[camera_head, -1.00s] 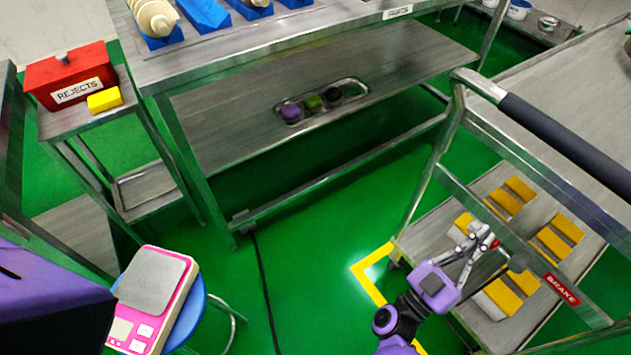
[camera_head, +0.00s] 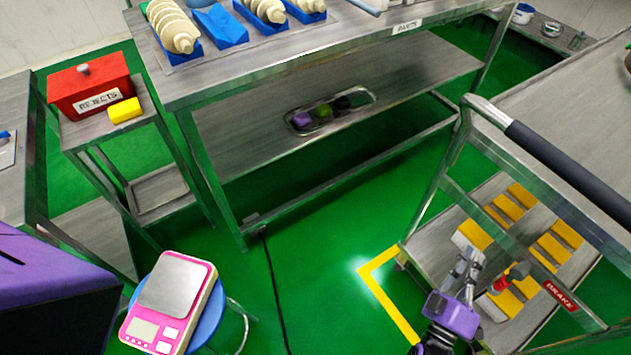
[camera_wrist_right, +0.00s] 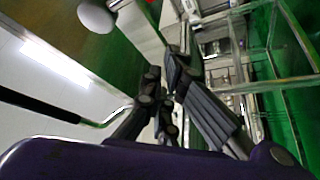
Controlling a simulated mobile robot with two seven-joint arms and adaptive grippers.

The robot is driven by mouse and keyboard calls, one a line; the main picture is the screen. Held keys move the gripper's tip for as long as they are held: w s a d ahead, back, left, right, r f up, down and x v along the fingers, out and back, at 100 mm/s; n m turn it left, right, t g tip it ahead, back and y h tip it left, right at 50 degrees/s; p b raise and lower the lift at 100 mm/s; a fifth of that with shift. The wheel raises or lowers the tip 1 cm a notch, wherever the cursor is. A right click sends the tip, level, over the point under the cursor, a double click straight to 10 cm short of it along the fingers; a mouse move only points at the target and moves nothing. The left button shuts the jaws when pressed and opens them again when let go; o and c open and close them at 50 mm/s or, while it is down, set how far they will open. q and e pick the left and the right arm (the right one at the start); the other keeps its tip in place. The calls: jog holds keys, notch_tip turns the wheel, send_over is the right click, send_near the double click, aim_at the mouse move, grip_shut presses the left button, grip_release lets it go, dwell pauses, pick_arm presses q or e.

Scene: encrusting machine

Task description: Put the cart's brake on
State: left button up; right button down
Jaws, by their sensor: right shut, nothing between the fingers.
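The cart (camera_head: 478,112) stands at the right, with a black push handle (camera_head: 570,165) and a lower shelf. A red BRAKE label (camera_head: 562,297) is on its lower bar. Left of the label is a brake lever with a dark round knob (camera_head: 519,270) and some red near it. My right gripper (camera_head: 468,262) is shut and empty, just left of the knob in the picture; contact cannot be told. In the right wrist view its fingers (camera_wrist_right: 178,85) point away from the camera, and a pale grey ball (camera_wrist_right: 97,15) shows at upper left. My left gripper is not in view.
Yellow-and-white blocks (camera_head: 553,248) lie on the cart's lower shelf. Yellow tape (camera_head: 385,290) marks the green floor beside the cart. A steel table (camera_head: 330,65) stands at the back. A pink scale (camera_head: 170,300) sits on a blue stool at lower left. A black cable crosses the floor.

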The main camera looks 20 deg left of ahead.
pick_arm(q)
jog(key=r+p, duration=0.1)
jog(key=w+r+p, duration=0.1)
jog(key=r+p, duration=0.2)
jog(key=p, duration=0.1)
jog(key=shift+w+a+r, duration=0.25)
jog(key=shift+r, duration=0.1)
pick_arm(e)
jog(key=d+f+n+g, duration=0.1)
jog(key=n, duration=0.2)
jog(key=s+d+f+n+g+y, duration=0.1)
jog(key=n, duration=0.1)
jog(key=s+d+f+n+g+y, duration=0.1)
jog(key=f+n, duration=0.1)
jog(key=n, duration=0.1)
jog(key=shift+d+n+g, duration=0.1)
jog(key=shift+n+g, duration=0.2)
jog(key=shift+g, duration=0.1)
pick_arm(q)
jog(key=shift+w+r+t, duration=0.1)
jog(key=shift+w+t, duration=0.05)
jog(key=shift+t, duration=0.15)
pick_arm(e)
jog(key=shift+s, duration=0.1)
